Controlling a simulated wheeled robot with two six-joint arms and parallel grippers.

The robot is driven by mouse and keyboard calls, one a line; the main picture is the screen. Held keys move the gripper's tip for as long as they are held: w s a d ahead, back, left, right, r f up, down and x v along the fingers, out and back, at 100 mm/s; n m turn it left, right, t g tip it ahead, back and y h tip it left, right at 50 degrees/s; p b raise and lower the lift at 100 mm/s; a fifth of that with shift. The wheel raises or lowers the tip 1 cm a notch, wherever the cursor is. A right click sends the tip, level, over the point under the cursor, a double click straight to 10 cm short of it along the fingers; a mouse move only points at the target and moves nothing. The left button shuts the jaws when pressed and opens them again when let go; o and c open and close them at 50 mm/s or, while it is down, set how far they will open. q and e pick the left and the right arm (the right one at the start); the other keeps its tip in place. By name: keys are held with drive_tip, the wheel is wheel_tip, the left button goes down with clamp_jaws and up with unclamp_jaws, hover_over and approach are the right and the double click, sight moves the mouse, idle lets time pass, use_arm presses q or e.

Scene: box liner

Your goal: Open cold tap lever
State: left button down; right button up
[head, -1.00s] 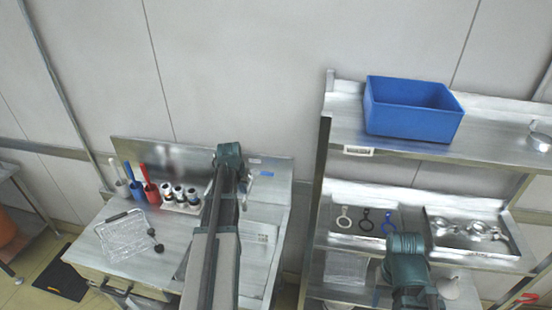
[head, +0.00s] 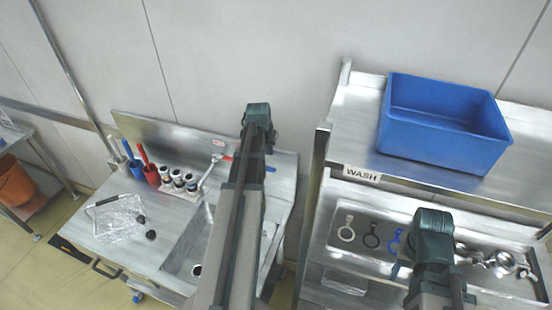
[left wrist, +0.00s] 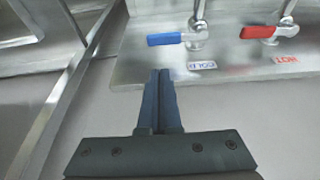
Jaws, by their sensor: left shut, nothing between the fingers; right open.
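The blue cold tap lever (left wrist: 165,39) sticks out to the left of its metal tap base in the left wrist view, above an upside-down COLD label (left wrist: 202,65). Its blue end (head: 269,168) shows just right of my left arm in the head view. The red hot lever (left wrist: 257,32) is beside it, with a HOT label (left wrist: 286,60). My left gripper (left wrist: 160,72) is shut and empty, its fingertips pointing toward the blue lever with a visible gap. In the head view my left arm hides its gripper. My right arm shows, but its fingers do not.
The sink basin (head: 188,255) lies left of my left arm. Bottles (head: 178,178), a red container (head: 151,173) and a wire basket (head: 116,218) stand on the counter. A steel shelf (head: 340,120) with a blue bin (head: 440,125) is to the right, near my right arm.

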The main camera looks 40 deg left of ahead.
use_arm(q)
drive_tip(key=b+x, duration=0.9)
drive_tip(key=x, duration=0.1)
